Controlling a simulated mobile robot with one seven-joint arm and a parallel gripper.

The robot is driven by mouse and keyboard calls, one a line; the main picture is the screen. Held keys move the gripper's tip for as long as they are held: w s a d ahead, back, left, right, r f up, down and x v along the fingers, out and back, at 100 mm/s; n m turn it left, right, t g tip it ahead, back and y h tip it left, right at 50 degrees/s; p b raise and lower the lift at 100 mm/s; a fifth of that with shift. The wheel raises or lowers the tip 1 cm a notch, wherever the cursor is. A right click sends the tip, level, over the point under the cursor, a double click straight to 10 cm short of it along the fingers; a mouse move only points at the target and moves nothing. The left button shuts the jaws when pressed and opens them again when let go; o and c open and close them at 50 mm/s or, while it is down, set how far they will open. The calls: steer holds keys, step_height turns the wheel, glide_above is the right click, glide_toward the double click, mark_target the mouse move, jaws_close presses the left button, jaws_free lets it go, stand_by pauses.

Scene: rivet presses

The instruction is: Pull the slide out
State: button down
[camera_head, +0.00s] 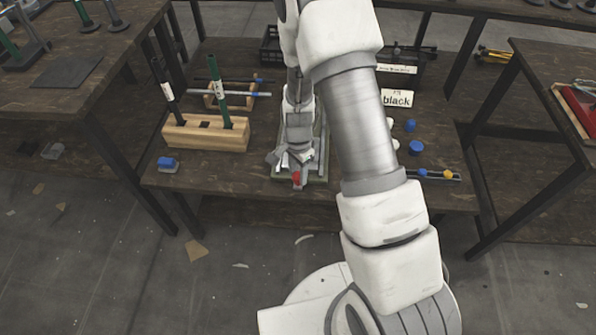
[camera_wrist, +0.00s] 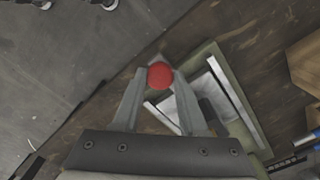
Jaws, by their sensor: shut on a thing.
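The slide's red round knob (camera_wrist: 160,75) sits between the fingertips of my gripper (camera_wrist: 157,82) in the wrist view. My gripper is shut on this knob. In the head view the red knob (camera_head: 297,178) shows just below my gripper (camera_head: 292,162), at the front edge of the table. The slide's pale metal plate (camera_wrist: 228,98) lies in a green-edged frame (camera_wrist: 208,52), partly hidden by my fingers. In the head view my arm and gripper cover much of the frame (camera_head: 318,177). I cannot tell how far the slide is out.
A wooden block (camera_head: 205,133) with upright green and black handled tools stands to the left. A blue-topped piece (camera_head: 168,164) lies at the front left. Blue caps (camera_head: 416,147), a "black" label card (camera_head: 397,98) and a rod with coloured beads (camera_head: 437,174) lie on the right.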

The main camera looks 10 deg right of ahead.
steer(key=shift+s+a, duration=0.15)
steer(key=shift+s, duration=0.2)
steer(key=shift+c, duration=2.3)
jaws_free()
steer(key=shift+w+r, duration=0.1)
steer(key=shift+r, duration=0.3)
step_height(320, 180, up, 17)
steer(key=p, duration=0.5)
steer(key=shift+f+p, duration=0.2)
steer(key=shift+p, duration=0.1)
steer(key=shift+r, duration=0.1)
